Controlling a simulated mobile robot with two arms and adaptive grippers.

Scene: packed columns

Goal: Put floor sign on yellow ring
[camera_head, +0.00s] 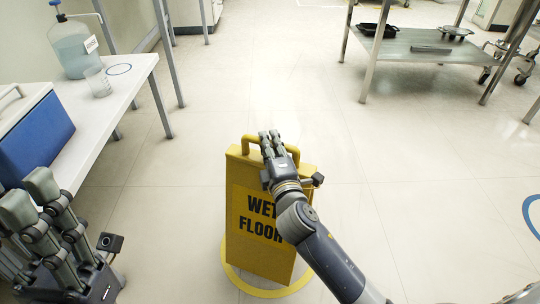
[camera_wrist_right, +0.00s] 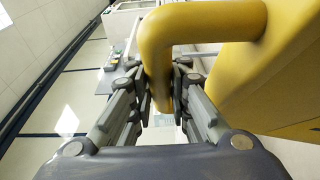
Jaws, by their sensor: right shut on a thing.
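A yellow floor sign (camera_head: 250,234) marked "WET FLOOR" stands upright in the head view, slightly tilted in the picture. A yellow ring (camera_head: 235,279) is on the floor around its foot. The sign's base overlaps the ring, and its front covers part of it; whether the base touches the floor I cannot tell. My right gripper (camera_head: 270,143) is at the top of the sign, shut on its yellow handle (camera_wrist_right: 202,22). In the right wrist view the fingers (camera_wrist_right: 160,95) sit on both sides of the handle bar. My left gripper (camera_head: 38,198) is open and empty at the lower left.
A white table (camera_head: 122,92) at the left carries a large bottle (camera_head: 73,48), a clear cup (camera_head: 98,82) and a blue box (camera_head: 38,138). A metal shelf table (camera_head: 395,48) stands at the upper right. A blue ring (camera_head: 532,212) marks the right floor. The middle floor is clear.

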